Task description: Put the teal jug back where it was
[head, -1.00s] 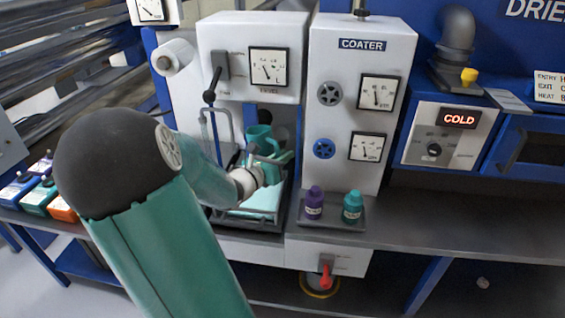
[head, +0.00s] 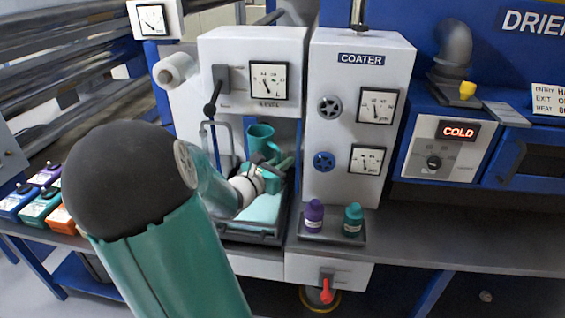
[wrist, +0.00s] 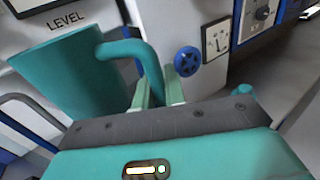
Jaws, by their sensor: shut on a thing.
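The teal jug (head: 260,137) is in the bay under the level gauge, above the tray (head: 250,237) of pale teal liquid. In the wrist view the jug (wrist: 65,78) fills the left side, with its curved handle towards the fingers. My gripper (head: 272,166) is at the handle's side of the jug. In the wrist view the fingers of my gripper (wrist: 158,92) are shut on the jug's handle (wrist: 150,58). The jug looks roughly upright in the head view. Its lower part is partly hidden by my gripper.
The coater cabinet (head: 350,130) stands just right of the bay. A purple bottle (head: 313,216) and a teal bottle (head: 352,220) stand on a small tray in front of it. A lever (head: 213,98) and a grey frame (head: 207,140) are at the bay's left. The bench is clear farther right.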

